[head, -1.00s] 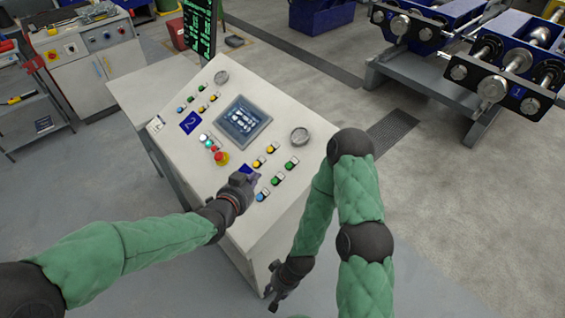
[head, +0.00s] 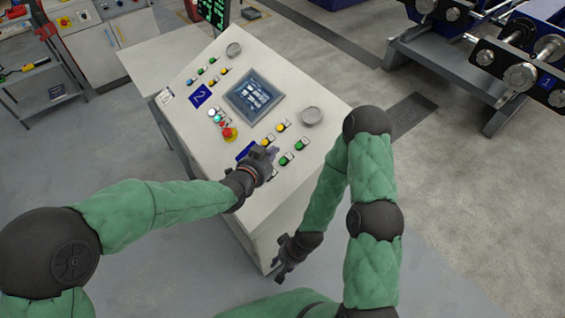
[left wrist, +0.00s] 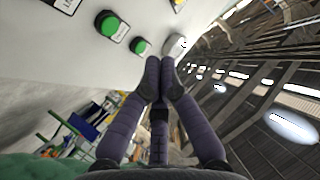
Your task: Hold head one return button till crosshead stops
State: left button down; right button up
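The sloped white console (head: 190,125) carries a lower-right button group: two yellow buttons (head: 274,134) and two green buttons (head: 292,152). A blue plate (head: 244,149) beside them is partly covered. My left gripper (head: 269,155) is over this group, next to the lower green button. The blue button at the group's near end is hidden behind it. In the left wrist view the gripper's fingers (left wrist: 160,68) are together and empty, below a green button (left wrist: 140,46); contact with a button cannot be told. My right gripper (head: 279,270) hangs beside the console's front; its finger state is unclear.
The upper-left button group has a plate marked 2 (head: 200,95). A blue machine marked 1 (head: 548,82) stands at the right. Floor between is clear.

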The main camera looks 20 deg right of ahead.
aim_at(283, 161)
pick_arm(q)
jog(key=shift+w+d+f+b, duration=0.1)
jog(key=shift+d+f+b, duration=0.35)
jog(key=shift+f, duration=0.3)
jog(key=shift+w+d+f+b, duration=0.2)
jog(key=shift+f+b, duration=0.4)
jog(key=shift+f, duration=0.2)
jog(key=shift+w+d+f+b, duration=0.1)
jog(key=shift+d+f+b, duration=0.35)
jog(key=shift+f, duration=0.3)
jog(key=shift+a, duration=0.1)
jog(key=shift+f, duration=0.15)
jog(key=shift+d+f+b, duration=0.2)
jog(key=shift+b, duration=0.35)
